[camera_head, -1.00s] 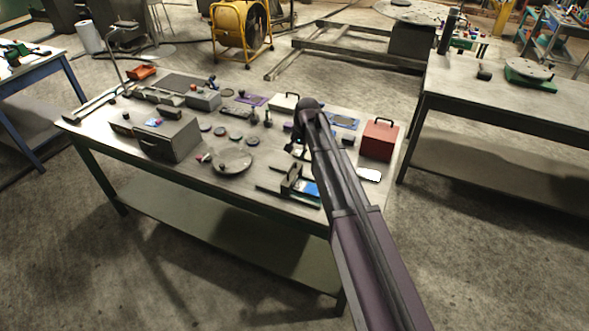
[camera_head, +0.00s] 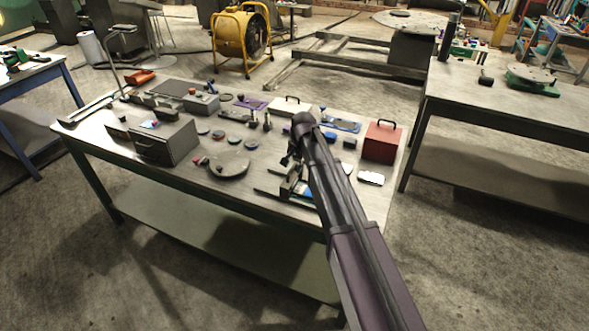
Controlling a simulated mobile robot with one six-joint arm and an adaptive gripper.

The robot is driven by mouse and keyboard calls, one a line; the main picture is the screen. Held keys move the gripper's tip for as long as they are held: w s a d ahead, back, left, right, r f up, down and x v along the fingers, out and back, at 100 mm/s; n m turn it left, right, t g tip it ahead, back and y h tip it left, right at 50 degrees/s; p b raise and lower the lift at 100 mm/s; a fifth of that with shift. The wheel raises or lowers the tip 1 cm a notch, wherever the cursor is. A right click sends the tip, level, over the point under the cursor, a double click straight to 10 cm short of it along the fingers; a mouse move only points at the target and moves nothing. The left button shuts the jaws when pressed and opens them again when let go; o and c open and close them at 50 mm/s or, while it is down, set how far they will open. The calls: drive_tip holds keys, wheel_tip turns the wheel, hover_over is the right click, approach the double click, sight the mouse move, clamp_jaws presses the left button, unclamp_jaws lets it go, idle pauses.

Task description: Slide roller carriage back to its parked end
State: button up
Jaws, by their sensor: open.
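My gripper (camera_head: 290,160) is open and small in the picture, at the end of my arm over the front right part of the workbench (camera_head: 215,198). Just below it, near the bench's front edge, is a low dark fixture with rail-like bars (camera_head: 268,194), an upright plate and a blue patch, partly hidden by my arm. A long, low rail-like piece (camera_head: 88,109) lies along the bench's left edge, far from my gripper. I cannot tell which of these bears the roller carriage. Contact between gripper and fixture cannot be made out.
A round plate (camera_head: 229,165) and a grey drawer box (camera_head: 168,142) stand left of my gripper. A red box (camera_head: 382,142) and a white-topped piece (camera_head: 371,178) lie to the right. Several small knobs and discs fill the bench's middle.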

idle(0.3)
clamp_jaws()
drive_tip(key=shift+w, duration=0.1)
